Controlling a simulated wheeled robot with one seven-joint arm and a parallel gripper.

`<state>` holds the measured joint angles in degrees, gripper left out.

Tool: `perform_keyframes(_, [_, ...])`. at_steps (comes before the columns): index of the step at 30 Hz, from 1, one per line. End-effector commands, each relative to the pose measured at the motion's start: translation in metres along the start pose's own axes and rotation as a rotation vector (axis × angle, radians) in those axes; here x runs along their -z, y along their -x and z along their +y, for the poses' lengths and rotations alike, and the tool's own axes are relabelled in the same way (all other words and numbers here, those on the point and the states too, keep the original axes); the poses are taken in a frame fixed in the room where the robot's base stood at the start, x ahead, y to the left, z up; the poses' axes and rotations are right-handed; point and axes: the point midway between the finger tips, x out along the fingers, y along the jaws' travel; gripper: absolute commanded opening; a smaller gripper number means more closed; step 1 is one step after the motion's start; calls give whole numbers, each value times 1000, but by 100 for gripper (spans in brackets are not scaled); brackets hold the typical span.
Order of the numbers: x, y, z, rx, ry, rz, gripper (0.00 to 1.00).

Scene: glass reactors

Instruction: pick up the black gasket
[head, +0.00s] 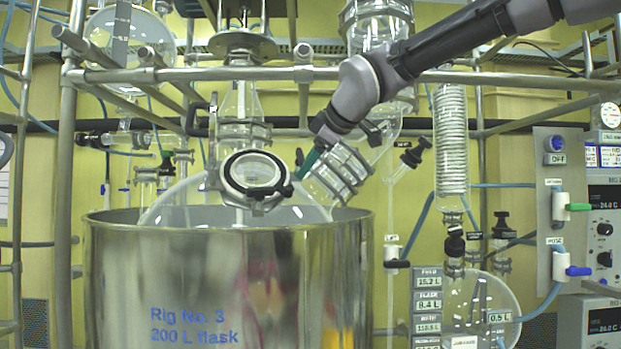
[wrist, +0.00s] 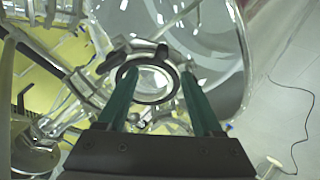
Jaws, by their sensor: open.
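The black gasket (head: 229,182) is a thin dark ring lying on the round glass port above the steel vessel. In the wrist view the gasket (wrist: 151,101) appears as a dark ring around a pale opening, framed between my two fingers. My gripper (head: 300,175) comes down from the upper right, its green fingers just right of the port. In the wrist view my gripper (wrist: 158,76) is open, with one finger on each side of the ring and nothing held. I cannot tell whether the fingers touch the port.
The large steel vessel (head: 220,285), marked Rig No. 3, stands below the port. Metal frame bars (head: 240,74) cross behind and above. Glass parts with clamps (head: 335,172) stand close by my fingers. A coiled condenser (head: 451,140) and a control panel (head: 560,210) are at the right.

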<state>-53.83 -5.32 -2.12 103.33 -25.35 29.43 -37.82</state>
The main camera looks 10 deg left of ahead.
Motion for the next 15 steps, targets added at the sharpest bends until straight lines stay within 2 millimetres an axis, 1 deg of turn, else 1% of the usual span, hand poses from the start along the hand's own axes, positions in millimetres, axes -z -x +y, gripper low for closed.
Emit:
perform_keyframes(2, [5,-10,-2,2,15,6,67])
perform_keyframes(6, [4,-34,-2,2,14,3,67])
perform_keyframes(9, [3,-47,-2,2,11,3,67])
perform_keyframes(15, [3,-62,-3,2,10,3,67])
